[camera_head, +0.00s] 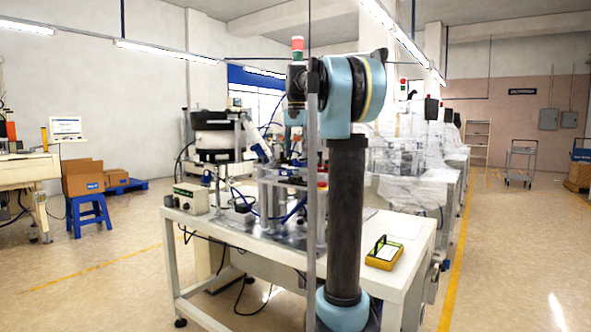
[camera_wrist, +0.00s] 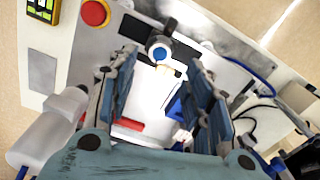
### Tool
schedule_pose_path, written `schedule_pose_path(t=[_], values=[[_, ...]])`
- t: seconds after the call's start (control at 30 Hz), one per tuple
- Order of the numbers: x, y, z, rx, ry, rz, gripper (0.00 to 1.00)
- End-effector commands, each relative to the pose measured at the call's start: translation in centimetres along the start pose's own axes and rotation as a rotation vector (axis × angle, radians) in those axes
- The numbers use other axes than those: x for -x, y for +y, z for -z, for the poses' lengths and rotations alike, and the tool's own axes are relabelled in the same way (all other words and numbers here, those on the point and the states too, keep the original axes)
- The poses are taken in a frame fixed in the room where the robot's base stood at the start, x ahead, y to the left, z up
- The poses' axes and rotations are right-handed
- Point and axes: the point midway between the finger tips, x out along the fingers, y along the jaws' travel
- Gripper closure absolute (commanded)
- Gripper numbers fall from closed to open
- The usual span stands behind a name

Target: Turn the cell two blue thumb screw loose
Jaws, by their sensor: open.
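A round blue thumb screw (camera_wrist: 160,54) sits on a grey cylindrical fitting in the upper middle of the wrist view. My gripper (camera_wrist: 163,63) is open, with one blue-grey finger on the left and one on the right of the picture. The screw appears between the fingertip ends, with clear space on both sides; I cannot tell how far beyond the tips it is. Nothing is held. In the head view my arm stands in front of the bench machine, and neither my gripper nor the screw can be made out.
A white workbench (camera_head: 400,259) carries a bowl feeder (camera_head: 213,140), a control box (camera_head: 187,199) and a yellow device (camera_head: 384,252). A red button (camera_wrist: 95,13) is at the upper left of the wrist view. Blue tubing (camera_wrist: 252,77) and black cables run at the right.

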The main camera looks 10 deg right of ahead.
Motion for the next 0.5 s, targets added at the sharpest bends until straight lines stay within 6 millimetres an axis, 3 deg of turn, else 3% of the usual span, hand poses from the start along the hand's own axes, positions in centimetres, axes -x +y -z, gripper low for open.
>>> schedule_pose_path(t=[0.2,0.5], values=[[-3.5,0.0,0.0,0.000,0.000,0.000,0.54],[-5.8,0.0,0.0,0.000,0.000,0.000,0.54]])
